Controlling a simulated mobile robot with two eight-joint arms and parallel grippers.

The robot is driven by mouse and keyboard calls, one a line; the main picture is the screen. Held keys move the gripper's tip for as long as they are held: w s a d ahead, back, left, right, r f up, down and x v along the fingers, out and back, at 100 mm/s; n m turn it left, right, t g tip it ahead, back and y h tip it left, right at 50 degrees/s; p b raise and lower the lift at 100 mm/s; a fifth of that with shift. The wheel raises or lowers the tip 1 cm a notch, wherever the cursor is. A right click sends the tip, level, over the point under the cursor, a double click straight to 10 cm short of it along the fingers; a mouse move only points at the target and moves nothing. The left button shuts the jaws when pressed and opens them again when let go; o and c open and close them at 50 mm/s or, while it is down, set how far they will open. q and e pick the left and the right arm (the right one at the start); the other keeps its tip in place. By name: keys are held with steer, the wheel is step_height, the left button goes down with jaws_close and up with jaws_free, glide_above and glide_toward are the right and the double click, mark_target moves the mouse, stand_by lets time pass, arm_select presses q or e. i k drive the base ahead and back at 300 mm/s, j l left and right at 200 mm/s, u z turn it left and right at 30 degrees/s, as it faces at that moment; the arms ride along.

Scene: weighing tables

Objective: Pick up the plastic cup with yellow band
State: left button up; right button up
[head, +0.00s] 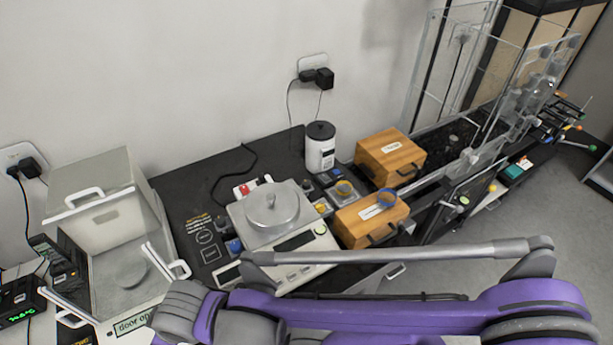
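Neither of my grippers is in view. One of my purple and grey arms crosses the bottom of the head view, in front of the table, apart from both cups in the picture.
A glass enclosure (480,100) rises at right; a draft-shield balance (100,215) stands at left.

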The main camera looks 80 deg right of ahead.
mark_target(344, 185)
steer(key=z, duration=3.05)
steer(key=l+u, duration=0.1)
steer(key=u, duration=1.1)
steer(key=l+u, duration=0.45)
steer(key=k+l+u, duration=0.1)
steer(key=l+u, duration=0.4)
steer(key=k+l+u, duration=0.15)
steer(key=l, duration=0.2)
steer(key=k+l+u, duration=0.15)
steer(key=l, duration=0.15)
steer(key=k+l+u, duration=0.15)
steer(key=l, duration=0.2)
steer(key=k+l, duration=0.15)
steer(key=l, duration=0.15)
steer(key=k+l, duration=0.15)
steer(key=l, duration=0.15)
steer(key=k+l, duration=0.2)
steer(key=l, duration=0.15)
steer(key=i, duration=0.1)
